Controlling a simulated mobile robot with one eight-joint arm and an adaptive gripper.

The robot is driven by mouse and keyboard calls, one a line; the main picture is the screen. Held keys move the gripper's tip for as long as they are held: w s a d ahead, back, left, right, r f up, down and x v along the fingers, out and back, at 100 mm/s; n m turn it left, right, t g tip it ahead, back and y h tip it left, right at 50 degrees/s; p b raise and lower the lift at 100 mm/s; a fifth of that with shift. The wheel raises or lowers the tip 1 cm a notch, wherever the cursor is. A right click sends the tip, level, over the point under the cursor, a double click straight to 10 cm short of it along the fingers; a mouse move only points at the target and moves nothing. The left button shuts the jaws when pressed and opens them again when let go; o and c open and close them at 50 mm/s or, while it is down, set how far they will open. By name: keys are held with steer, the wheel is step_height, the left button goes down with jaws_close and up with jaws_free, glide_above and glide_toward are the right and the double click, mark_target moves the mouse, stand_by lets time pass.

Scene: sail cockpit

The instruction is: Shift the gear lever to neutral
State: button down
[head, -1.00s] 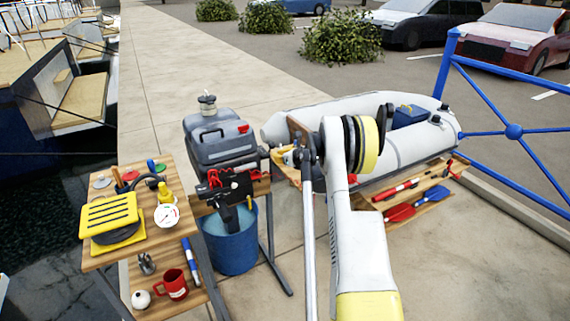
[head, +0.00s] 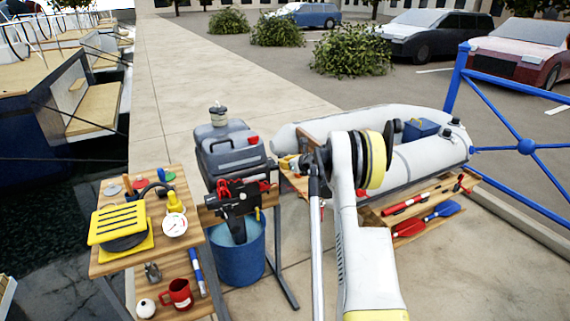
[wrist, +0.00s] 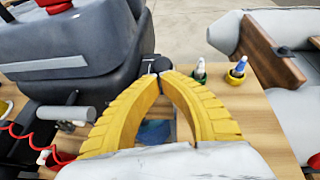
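The grey outboard motor (head: 228,150) is clamped on a wooden stand, with its cowl at the upper left of the wrist view (wrist: 60,45). A short dark lever with a rounded knob (wrist: 161,64) stands at the cowl's right edge, just beyond my fingertips; I take it for the gear lever. My gripper (wrist: 158,76) has two yellow ribbed fingers whose tips nearly meet there. I cannot tell whether they touch the knob. In the head view my gripper (head: 291,163) is small, right of the motor, and partly hidden by my arm.
A grey cylindrical handle (wrist: 66,113) and a red coiled cord (wrist: 22,134) lie left of my fingers. Small bottles stand on the wood at right. A blue bucket (head: 238,262) is under the motor. A tool cart (head: 185,255) stands left, an inflatable dinghy (head: 420,150) right.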

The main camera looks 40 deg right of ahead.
mark_target(281, 155)
steer(key=shift+w+d+r, duration=0.1)
steer(key=shift+w+r, duration=0.25)
steer(key=shift+r, duration=0.05)
steer(key=shift+w+d+r+p, duration=0.15)
steer(key=shift+w+r+p, duration=0.1)
steer(key=shift+w+r, duration=0.25)
steer(key=shift+w+d+r+p, duration=0.1)
steer(key=shift+w+r+p, duration=0.15)
steer(key=shift+w, duration=0.35)
steer(key=shift+w+d+r, duration=0.15)
steer(key=shift+w+r, duration=0.05)
steer(key=shift+w, duration=0.35)
steer(key=shift+w+d+r, duration=0.1)
steer(key=shift+w+r, duration=0.1)
steer(key=shift+w, duration=0.3)
steer(key=shift+w+d+r, duration=0.15)
steer(key=shift+w+r, duration=0.05)
steer(key=shift+w, duration=0.35)
